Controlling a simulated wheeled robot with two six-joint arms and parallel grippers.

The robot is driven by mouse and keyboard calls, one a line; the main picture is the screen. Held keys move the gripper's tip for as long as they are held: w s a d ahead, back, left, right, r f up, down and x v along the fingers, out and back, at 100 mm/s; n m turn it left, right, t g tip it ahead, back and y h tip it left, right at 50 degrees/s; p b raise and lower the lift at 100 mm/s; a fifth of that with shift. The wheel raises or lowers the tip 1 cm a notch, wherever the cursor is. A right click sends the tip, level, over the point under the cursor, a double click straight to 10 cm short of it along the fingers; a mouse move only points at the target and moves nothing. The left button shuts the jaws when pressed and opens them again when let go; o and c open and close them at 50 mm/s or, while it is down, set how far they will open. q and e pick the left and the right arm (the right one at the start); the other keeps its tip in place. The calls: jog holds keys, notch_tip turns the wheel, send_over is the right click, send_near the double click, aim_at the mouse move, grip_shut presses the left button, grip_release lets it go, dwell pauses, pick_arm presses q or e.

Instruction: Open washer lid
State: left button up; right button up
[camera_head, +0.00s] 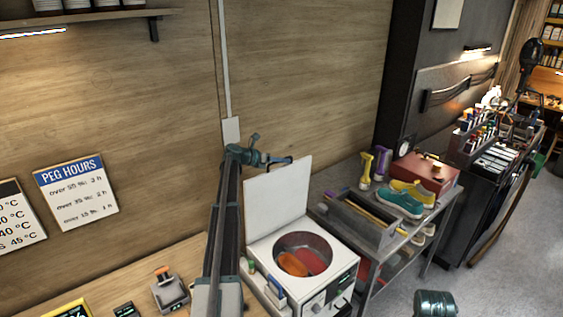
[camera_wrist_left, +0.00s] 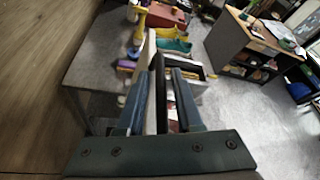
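The white washer (camera_head: 332,264) stands low in the middle of the head view. Its round drum holds an orange and a red item. Its white lid (camera_head: 278,203) stands upright at the back, open. My left gripper (camera_head: 283,160) is at the lid's top edge, in front of the wall. In the left wrist view, a dark bar, seemingly the lid's handle (camera_wrist_left: 163,82), lies between the two fingers of the gripper (camera_wrist_left: 166,92), and they look closed on it. The lid's pale edge shows beside it, partly hidden by a finger.
Right of the washer, a grey table carries an open bin (camera_head: 364,222), teal and yellow shoes (camera_head: 400,203), a red box (camera_head: 427,172) and bottles. A wooden counter (camera_head: 150,275) with small devices is left of it.

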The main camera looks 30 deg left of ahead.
pick_arm(q)
jog(key=shift+o, duration=0.4)
jog(key=shift+s+a+r, duration=0.1)
jog(key=shift+s+r, duration=0.1)
jog(key=shift+s, duration=0.05)
jog(key=p+v, duration=0.5)
jog(key=v, duration=0.8)
jog(key=shift+a, duration=0.15)
